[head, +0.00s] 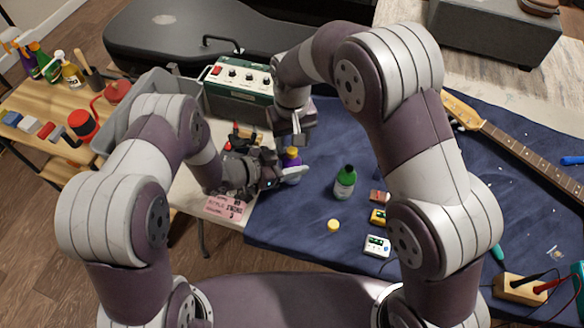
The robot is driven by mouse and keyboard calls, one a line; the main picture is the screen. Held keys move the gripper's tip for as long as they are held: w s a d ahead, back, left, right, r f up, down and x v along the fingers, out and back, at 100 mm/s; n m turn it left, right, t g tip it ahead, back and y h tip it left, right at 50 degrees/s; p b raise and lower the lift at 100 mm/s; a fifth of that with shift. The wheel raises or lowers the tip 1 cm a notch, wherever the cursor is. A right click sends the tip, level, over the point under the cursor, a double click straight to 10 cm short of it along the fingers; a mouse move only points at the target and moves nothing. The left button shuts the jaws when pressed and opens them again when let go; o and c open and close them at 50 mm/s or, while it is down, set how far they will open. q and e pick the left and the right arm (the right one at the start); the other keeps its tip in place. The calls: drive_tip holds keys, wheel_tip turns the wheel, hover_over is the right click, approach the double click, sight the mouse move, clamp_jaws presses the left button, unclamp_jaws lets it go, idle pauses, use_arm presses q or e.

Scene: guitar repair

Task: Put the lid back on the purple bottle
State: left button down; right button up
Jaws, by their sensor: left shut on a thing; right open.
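The purple bottle (291,161) stands upright near the left edge of the blue cloth, with a yellowish top showing. My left gripper (289,175) comes in from the left and is shut on the bottle, its fingers hiding much of the body. My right gripper (287,139) is open just above and behind the bottle's top, pointing down; I see nothing between its fingers. A small round yellow lid-like piece (333,225) lies on the cloth, to the front right of the bottle and apart from both grippers.
A green bottle with a black cap (345,183) stands right of the purple bottle. Small pedal-like boxes (377,245) lie near my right arm. A green amplifier (240,88) and grey bin (150,95) are behind left. A guitar neck (510,140) lies at right.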

wheel_tip(320, 180, up, 2)
drive_tip(key=shift+r, duration=0.2)
drive_tip(key=shift+c, duration=0.4)
wheel_tip(320, 180, up, 3)
drive_tip(key=shift+r+n, duration=0.1)
drive_tip(key=shift+n, duration=0.7)
drive_tip(key=shift+f, duration=4.1)
